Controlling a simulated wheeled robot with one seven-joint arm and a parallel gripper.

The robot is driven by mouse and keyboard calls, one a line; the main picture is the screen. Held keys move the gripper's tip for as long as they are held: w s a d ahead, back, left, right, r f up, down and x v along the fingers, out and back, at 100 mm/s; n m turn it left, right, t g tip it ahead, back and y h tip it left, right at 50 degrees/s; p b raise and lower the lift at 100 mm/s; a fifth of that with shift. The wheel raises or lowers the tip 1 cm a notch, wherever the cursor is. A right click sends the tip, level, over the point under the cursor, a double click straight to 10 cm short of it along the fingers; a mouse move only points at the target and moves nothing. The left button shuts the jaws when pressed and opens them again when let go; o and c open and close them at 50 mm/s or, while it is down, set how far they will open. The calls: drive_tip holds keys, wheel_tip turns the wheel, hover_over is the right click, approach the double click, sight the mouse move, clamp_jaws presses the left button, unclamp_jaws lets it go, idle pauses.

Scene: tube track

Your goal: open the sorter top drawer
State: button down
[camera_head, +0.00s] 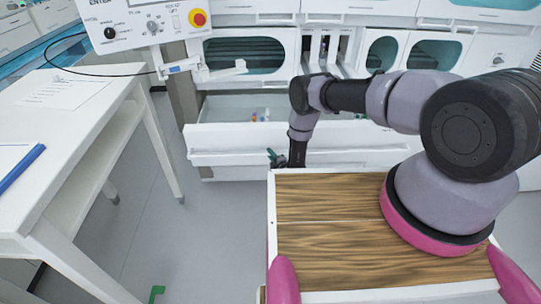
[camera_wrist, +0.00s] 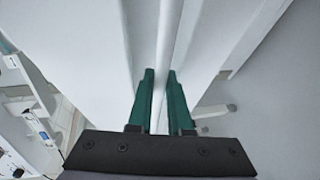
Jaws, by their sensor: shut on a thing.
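The sorter's white drawer (camera_head: 225,140) stands pulled out below the white cabinet, with its open interior showing in the head view. A long white handle bar runs along its front; in the wrist view the handle (camera_wrist: 171,40) passes between the green fingers. My gripper (camera_wrist: 160,75) is shut on this handle. In the head view my gripper (camera_head: 273,158) is at the drawer front, small and partly hidden by my arm. The right part of the drawer is hidden behind my arm.
A few small coloured items (camera_head: 260,116) lie inside the drawer. A control panel (camera_head: 145,22) with a red button is above.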

drive_tip(key=shift+d, duration=0.1)
drive_tip(key=c, duration=1.1)
unclamp_jaws()
drive_tip(key=v, duration=1)
drive_tip(key=shift+s+r, duration=0.15)
drive_tip(key=shift+s, duration=0.25)
drive_tip(key=shift+d, duration=0.1)
